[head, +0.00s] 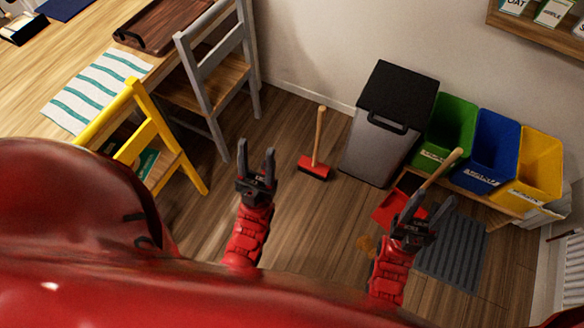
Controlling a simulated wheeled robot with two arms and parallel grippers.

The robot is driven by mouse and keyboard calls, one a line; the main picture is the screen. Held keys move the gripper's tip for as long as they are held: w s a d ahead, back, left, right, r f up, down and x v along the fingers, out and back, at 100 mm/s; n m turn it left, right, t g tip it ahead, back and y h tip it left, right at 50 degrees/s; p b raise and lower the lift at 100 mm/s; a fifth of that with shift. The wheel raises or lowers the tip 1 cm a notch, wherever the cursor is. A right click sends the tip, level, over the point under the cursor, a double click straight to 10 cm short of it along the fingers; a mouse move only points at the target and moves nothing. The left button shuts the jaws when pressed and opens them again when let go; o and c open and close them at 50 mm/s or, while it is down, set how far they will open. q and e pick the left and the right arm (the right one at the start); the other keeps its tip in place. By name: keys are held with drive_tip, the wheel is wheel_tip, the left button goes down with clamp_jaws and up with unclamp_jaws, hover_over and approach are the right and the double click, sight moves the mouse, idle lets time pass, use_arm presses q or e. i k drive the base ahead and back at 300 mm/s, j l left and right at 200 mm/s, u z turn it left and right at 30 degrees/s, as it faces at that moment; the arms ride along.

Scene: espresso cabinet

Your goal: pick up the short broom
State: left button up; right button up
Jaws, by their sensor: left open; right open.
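The short broom (314,167) has a red head on the floor and a light wooden handle standing nearly upright. It is in the middle of the head view, left of the grey bin. My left gripper (256,158) is open and empty, to the left of the broom in the picture and apart from it. My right gripper (431,204) is open, lower right in the picture. It overlaps a red dustpan-like tool (391,207) with a wooden handle; I cannot tell whether they touch.
A grey bin with a black lid (382,140) stands by the wall. Green (449,127), blue (493,150) and yellow (535,170) bins stand right of it. A grey chair (207,85), a yellow chair (150,131) and a wooden table (70,62) are left. A grey mat (455,258) lies lower right.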

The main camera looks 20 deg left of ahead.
sight(317, 145)
drive_tip(key=k+j+u, duration=0.15)
drive_tip(key=k, duration=0.2)
drive_tip(key=z, duration=1)
drive_tip(key=u, duration=1)
drive_tip(key=i+z, duration=0.2)
drive_tip(key=i, duration=0.45)
drive_tip(key=i+j+z, duration=0.2)
drive_tip(key=i, duration=0.4)
